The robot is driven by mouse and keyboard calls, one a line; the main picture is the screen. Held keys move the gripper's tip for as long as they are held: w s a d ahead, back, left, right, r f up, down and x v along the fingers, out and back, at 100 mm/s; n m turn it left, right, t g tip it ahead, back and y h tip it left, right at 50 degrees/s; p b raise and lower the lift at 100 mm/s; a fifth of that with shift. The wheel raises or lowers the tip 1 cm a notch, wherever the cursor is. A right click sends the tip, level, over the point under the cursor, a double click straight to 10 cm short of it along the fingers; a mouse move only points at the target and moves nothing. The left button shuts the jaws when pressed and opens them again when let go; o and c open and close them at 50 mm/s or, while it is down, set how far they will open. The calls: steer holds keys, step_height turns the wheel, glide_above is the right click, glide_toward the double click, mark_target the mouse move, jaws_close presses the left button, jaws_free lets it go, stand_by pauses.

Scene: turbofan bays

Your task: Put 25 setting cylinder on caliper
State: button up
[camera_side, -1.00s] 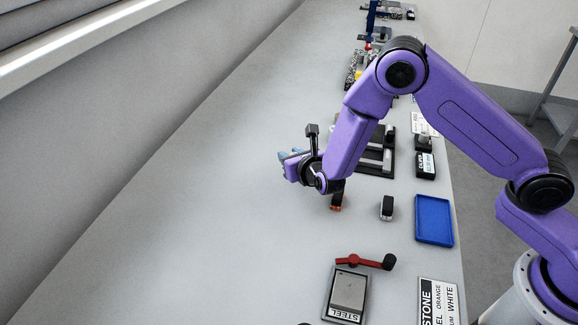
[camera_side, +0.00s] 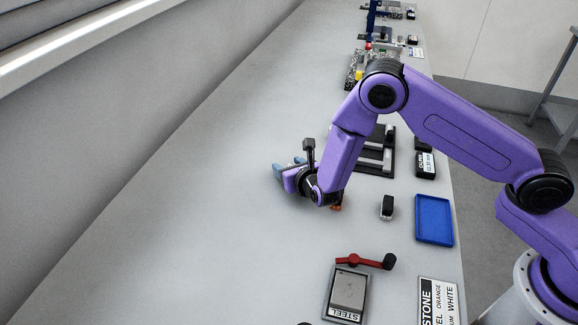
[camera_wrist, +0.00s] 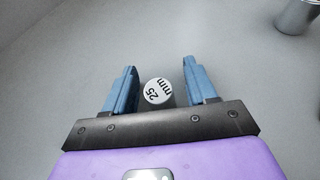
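The 25 setting cylinder (camera_wrist: 157,92), with "25 mm" on its pale round end face, stands between the two blue fingers of my gripper (camera_wrist: 160,88) in the wrist view. The gripper is open, with a gap on each side of the cylinder. The side view shows my gripper (camera_side: 286,168) low at the bench; the cylinder is hidden there. I cannot tell for sure which thing is the caliper; an orange-ended part (camera_side: 337,207) shows just below my wrist, mostly covered by it.
A second grey cylinder (camera_wrist: 296,16) stands at upper right in the wrist view. In the side view a black frame (camera_side: 387,170), a small black-and-white block (camera_side: 387,208), a blue tray (camera_side: 434,220), a red-and-black lever (camera_side: 362,260) and a STEEL plate (camera_side: 347,293) lie rightward. The left bench is clear.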

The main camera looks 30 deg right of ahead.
steer(key=shift+s+r, duration=0.1)
steer(key=shift+r, duration=0.1)
steer(key=v, duration=1.1)
steer(key=shift+s+r, duration=0.1)
steer(key=shift+s, duration=0.3)
steer(key=s+d+r+m+g+h, duration=0.3)
steer(key=s+d+r+m, duration=0.2)
steer(key=d+m, duration=0.25)
steer(key=s+d+r+m+g+h, duration=0.3)
steer(key=s+d+r+m, duration=0.25)
steer(key=d, duration=0.25)
steer(key=s+r+m+g+y, duration=0.3)
steer(key=s+m+g+y, duration=0.4)
steer(key=s, duration=1.3)
steer(key=m, duration=0.2)
steer(key=shift+d+m, duration=0.3)
steer(key=shift+d, duration=0.1)
steer(key=shift+r, duration=0.1)
